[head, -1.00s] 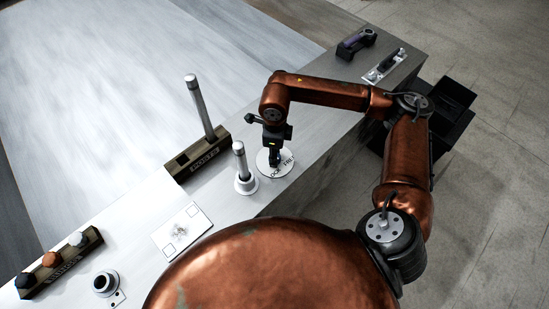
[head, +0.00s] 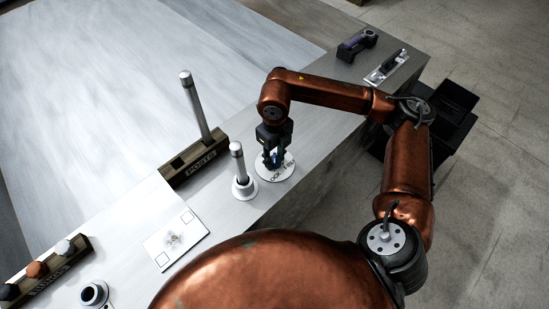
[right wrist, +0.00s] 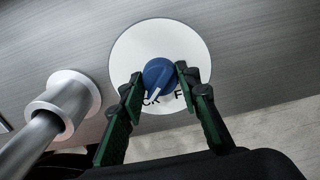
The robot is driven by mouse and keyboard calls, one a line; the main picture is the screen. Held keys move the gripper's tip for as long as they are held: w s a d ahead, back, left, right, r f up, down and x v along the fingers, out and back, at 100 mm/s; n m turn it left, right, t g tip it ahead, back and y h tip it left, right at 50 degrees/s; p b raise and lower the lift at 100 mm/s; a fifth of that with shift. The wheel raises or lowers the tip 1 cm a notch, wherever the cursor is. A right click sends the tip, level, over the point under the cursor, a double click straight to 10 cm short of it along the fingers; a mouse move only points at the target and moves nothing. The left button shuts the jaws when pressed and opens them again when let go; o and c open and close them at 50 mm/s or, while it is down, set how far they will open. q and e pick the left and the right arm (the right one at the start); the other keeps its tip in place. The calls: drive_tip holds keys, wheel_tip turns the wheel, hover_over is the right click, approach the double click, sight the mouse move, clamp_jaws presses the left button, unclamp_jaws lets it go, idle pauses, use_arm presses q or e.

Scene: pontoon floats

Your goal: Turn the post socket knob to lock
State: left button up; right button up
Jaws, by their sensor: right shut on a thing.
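The blue knob (right wrist: 157,73) has a white pointer line and sits on a round white plate (right wrist: 150,38). In the right wrist view its line points down and left, at the letters "CK"; an "F" shows to the right, and the other lettering is hidden. The plate also shows in the head view (head: 286,173). My right gripper (head: 273,160) points down over the plate, its green-black fingers shut on the knob from both sides. A grey metal post (head: 238,160) stands in the white post socket (head: 245,189) just left of the plate. My left gripper is not in view.
A "POSTS" rack (head: 190,165) with one upright post stands behind the socket. A white card (head: 177,240), a knob rack (head: 45,268) and a ring-shaped socket (head: 93,293) lie left. Tools (head: 385,67) lie at the far right end. The bench edge is close.

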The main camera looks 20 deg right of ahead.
sight(275, 158)
idle(0.4)
drive_tip(key=o, duration=1.2)
drive_tip(key=shift+c, duration=0.2)
wheel_tip(275, 158, up, 12)
